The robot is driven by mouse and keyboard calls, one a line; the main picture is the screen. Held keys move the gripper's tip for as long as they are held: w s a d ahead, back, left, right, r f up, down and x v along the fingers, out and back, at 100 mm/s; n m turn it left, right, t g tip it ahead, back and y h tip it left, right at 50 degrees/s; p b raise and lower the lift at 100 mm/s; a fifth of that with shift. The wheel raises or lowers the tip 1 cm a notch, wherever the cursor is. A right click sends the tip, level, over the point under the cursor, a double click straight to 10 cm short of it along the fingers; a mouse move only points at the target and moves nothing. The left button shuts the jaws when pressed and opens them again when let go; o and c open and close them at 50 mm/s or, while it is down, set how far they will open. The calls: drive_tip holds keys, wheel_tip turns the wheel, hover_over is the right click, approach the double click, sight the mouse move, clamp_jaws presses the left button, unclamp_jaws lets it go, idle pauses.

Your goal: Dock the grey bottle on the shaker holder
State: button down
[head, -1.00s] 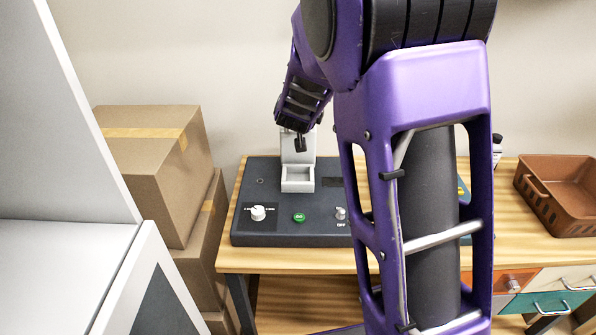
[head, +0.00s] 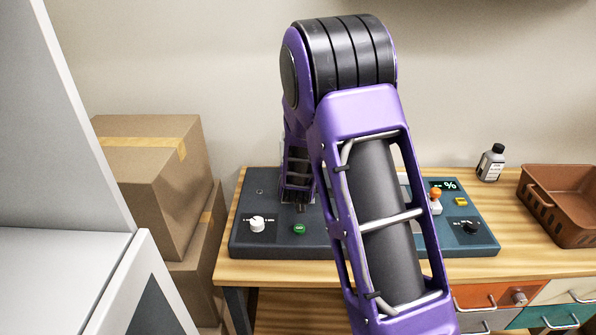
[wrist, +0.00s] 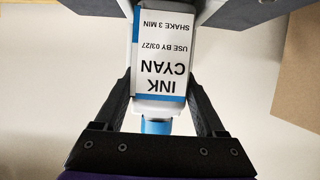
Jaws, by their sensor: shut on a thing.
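My gripper (wrist: 162,105) is shut on a bottle (wrist: 160,65) with a white "INK CYAN" label, a blue band and a blue cap. The label reads upside down in the wrist view. In the head view my arm hides the bottle and most of the white shaker holder on the dark console (head: 270,228). Pale walls flank the bottle's far end in the wrist view; I cannot tell whether it is seated. A grey bottle (head: 490,164) with a black cap stands apart at the back right of the table.
The console carries a white knob (head: 257,223), a green button (head: 299,229) and an orange-topped lever (head: 435,198). A brown basket (head: 562,205) stands at the right of the wooden table. Cardboard boxes (head: 160,185) are stacked to the left.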

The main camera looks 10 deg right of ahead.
drive_tip(key=shift+f, duration=1.15)
drive_tip(key=shift+f, duration=0.2)
unclamp_jaws()
drive_tip(key=shift+r, duration=0.15)
drive_tip(key=v, duration=1.2)
